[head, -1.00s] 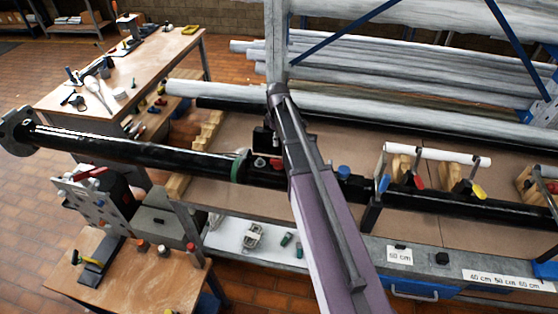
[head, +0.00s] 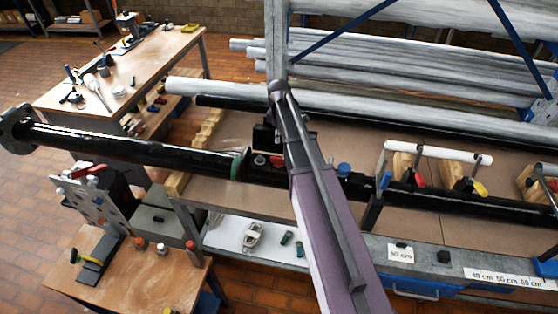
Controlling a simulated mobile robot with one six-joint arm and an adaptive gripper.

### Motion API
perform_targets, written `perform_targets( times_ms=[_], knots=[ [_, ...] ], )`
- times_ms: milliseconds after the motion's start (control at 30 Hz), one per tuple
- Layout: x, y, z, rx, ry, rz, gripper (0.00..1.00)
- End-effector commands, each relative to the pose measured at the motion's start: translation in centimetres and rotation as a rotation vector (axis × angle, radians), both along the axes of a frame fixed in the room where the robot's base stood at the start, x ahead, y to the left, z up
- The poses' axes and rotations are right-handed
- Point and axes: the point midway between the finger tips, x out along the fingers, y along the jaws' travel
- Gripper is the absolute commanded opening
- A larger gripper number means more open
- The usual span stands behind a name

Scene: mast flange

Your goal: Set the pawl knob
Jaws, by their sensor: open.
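A long black mast tube (head: 130,148) with a flange at its left end (head: 15,130) lies across the bench, with a green ring (head: 237,166) near its middle. Right of the ring is a black housing with a small pale round top (head: 259,160) and a red knob (head: 277,161). A blue round cap (head: 344,169) sits farther right, past my arm. I cannot tell which of these is the pawl knob. My gripper (head: 265,140) is a dark shape just above the housing, open, its fingers mostly hidden by the arm; contact cannot be made out.
My arm crosses the middle of the view. Clamps with red (head: 419,178) and yellow (head: 480,190) handles and a white roller (head: 438,153) stand to the right. Pipes lie on the rack behind.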

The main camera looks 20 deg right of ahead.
Motion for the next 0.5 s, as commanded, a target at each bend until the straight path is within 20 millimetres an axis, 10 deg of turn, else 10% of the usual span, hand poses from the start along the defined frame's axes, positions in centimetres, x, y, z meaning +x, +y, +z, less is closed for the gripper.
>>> perform_targets(
  times_ms=[500],
  knots=[
    [0.0, 0.0, -4.2, 0.000, 0.000, 0.000, 0.54]
  ],
)
